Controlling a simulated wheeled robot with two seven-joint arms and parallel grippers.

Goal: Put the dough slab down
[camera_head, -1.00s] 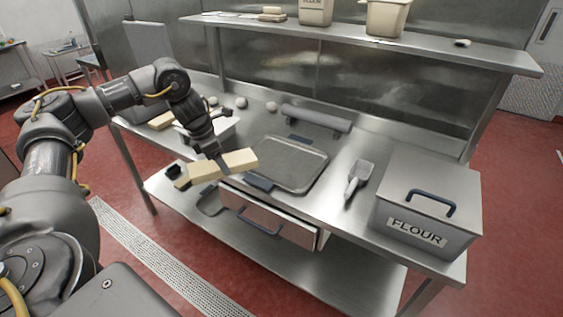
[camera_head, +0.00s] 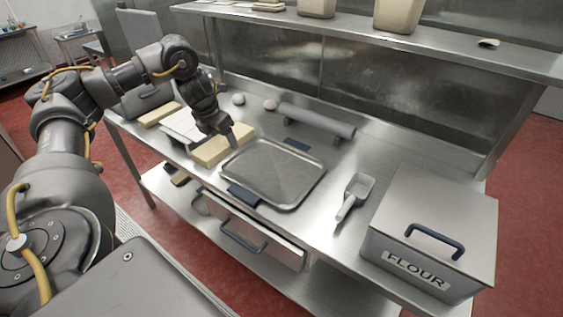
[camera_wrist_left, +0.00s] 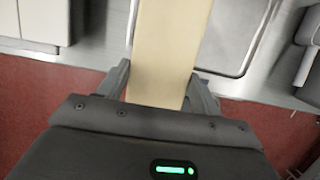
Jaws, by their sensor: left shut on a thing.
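The dough slab (camera_head: 212,151) is a pale yellow block just left of the metal tray (camera_head: 290,151) in the head view. My left gripper (camera_head: 229,136) is shut on it and hides part of its top. In the left wrist view the slab (camera_wrist_left: 170,45) runs lengthwise between the two fingers (camera_wrist_left: 158,92), with the tray (camera_wrist_left: 236,40) beside it on the right. I cannot tell whether the slab touches the table or hangs slightly above it. My right gripper is not in view.
A rolling pin (camera_head: 315,120) lies behind the tray. A scoop (camera_head: 357,190) and a flour bin (camera_head: 430,235) stand to the right. Another yellow slab (camera_head: 160,114) lies at the left. A drawer (camera_head: 250,232) is pulled out below the front edge.

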